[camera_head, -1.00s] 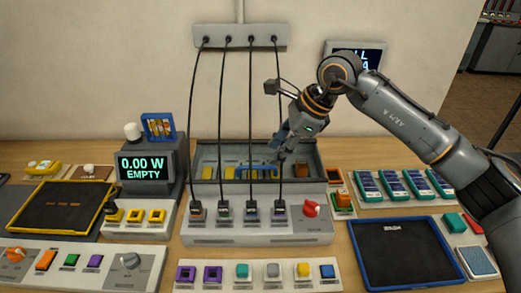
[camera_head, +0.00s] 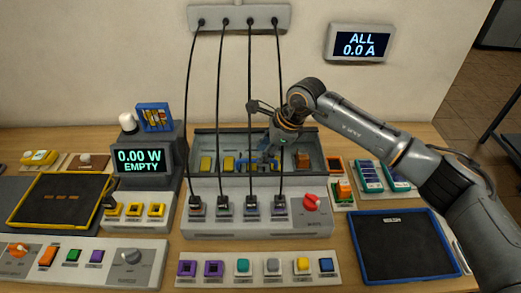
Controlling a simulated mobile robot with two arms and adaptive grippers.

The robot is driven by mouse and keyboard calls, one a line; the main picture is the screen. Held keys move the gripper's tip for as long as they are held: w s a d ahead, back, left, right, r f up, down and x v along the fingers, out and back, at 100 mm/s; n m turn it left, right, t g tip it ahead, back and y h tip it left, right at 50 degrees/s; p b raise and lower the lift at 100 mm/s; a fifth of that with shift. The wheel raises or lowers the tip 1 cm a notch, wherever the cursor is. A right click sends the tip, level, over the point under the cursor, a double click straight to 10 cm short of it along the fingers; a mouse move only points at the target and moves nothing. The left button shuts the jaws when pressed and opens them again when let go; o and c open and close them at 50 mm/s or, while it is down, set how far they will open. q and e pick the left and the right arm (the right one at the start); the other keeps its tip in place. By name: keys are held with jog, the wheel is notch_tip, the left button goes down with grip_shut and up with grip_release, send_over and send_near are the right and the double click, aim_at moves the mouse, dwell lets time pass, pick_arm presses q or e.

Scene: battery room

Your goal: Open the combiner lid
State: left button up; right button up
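The combiner is a grey unit (camera_head: 258,224) at the middle of the table, with black cables plugged into its front and a red knob (camera_head: 311,202). Behind them is its shallow grey box section (camera_head: 210,145), showing yellow blocks (camera_head: 206,163), an orange-brown block (camera_head: 302,160) and a blue bar (camera_head: 243,164). I cannot tell whether a clear lid covers it. My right gripper (camera_head: 268,157) points down over the box, close to the blue bar; contact is unclear. Its fingers are small, dark and partly hidden, so their opening is unclear. My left gripper is out of view.
Several black cables (camera_head: 220,95) hang from a wall strip (camera_head: 240,18) in front of the box, close to my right gripper. A power display (camera_head: 140,162) stands left. A blue-rimmed dark tray (camera_head: 403,247) lies right, and a switch strip (camera_head: 258,268) lies in front.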

jog(key=shift+x, duration=0.9)
jog(key=shift+a+f, duration=0.1)
jog(key=shift+f, duration=0.25)
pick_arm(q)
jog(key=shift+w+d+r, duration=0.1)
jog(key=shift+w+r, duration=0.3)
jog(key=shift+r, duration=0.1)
pick_arm(e)
grip_shut()
